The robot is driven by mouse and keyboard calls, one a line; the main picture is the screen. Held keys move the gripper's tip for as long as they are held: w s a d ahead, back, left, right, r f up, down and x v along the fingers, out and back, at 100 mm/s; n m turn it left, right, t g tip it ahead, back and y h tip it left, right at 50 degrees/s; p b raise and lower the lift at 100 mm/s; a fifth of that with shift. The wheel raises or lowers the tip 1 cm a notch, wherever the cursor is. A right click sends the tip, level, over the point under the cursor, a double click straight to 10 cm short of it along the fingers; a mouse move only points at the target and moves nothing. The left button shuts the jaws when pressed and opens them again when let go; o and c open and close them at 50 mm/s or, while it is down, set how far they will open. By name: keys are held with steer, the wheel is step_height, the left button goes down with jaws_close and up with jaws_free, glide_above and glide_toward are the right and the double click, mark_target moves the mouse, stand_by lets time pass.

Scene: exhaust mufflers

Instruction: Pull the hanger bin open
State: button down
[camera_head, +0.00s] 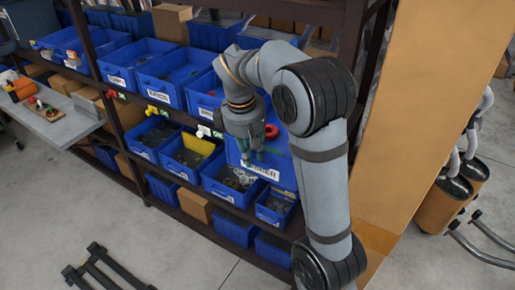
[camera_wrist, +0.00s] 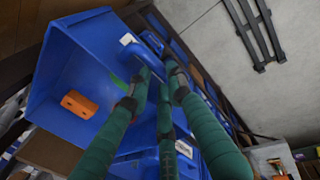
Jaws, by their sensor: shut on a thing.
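The hanger bin is a blue open-topped bin (camera_head: 283,174) on the shelf's right side, its front label partly readable. In the wrist view the blue bin (camera_wrist: 95,50) fills the upper left, with a handle (camera_wrist: 152,42) on its front and an orange block (camera_wrist: 82,103) inside. My gripper (camera_head: 246,152) is at the bin's front in the head view. In the wrist view its green-wrapped fingers (camera_wrist: 157,78) are closed together at the handle. The exact contact is partly hidden by the fingers. My arm covers part of the bin in the head view.
Several other blue bins (camera_head: 168,178) line the shelf rows to the left and below. A large cardboard-coloured panel (camera_head: 410,110) stands at the right. A grey side table (camera_head: 62,125) is at the far left. The floor (camera_head: 180,250) in front is mostly clear, with a black metal frame (camera_head: 95,268) on it.

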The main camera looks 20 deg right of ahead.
steer(key=s+a+b, duration=0.1)
steer(key=s+a, duration=0.3)
steer(key=shift+s+a, duration=0.3)
steer(key=c, duration=1.8)
jaws_free()
steer(key=shift+c, duration=0.2)
step_height(320, 180, up, 12)
steer(key=s+a, duration=0.1)
steer(key=shift+s+a, duration=0.3)
steer(key=shift+a, duration=0.05)
steer(key=shift+f, duration=0.15)
step_height(320, 180, down, 12)
steer(key=w+d, duration=0.2)
